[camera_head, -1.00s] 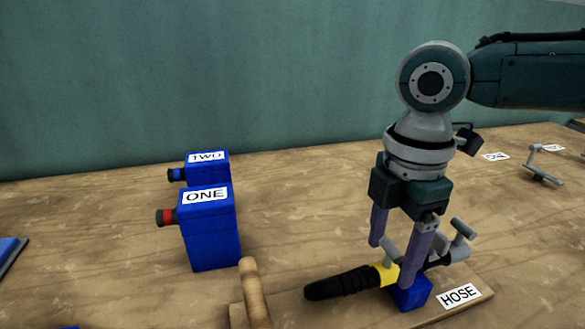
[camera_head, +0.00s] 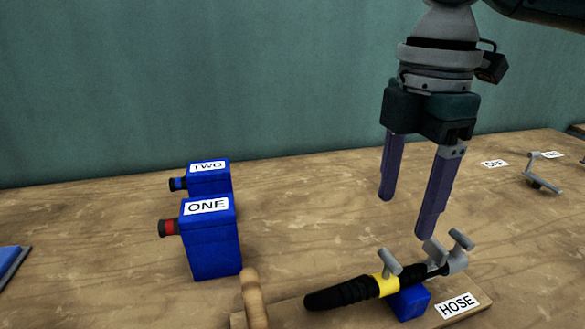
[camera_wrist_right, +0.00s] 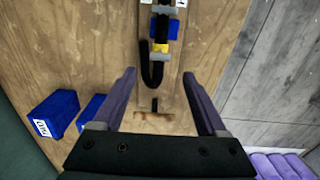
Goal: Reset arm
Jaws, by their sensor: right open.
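My right gripper (camera_head: 408,215) is open and empty, pointing down above the hose (camera_head: 345,291). Its purple fingers also show spread apart in the right wrist view (camera_wrist_right: 165,100). The black hose has a yellow band and grey metal handles and rests on a blue block (camera_head: 410,301) on a wooden board labelled HOSE (camera_head: 458,305). In the right wrist view the hose (camera_wrist_right: 153,65) lies ahead of the fingers. My left gripper is not in view.
Blue boxes labelled ONE (camera_head: 212,248) and TWO (camera_head: 210,180) stand left of the hose board. A wooden peg (camera_head: 253,300) is at the board's near left end. A metal lever (camera_head: 541,178) lies at the far right. The table middle is clear.

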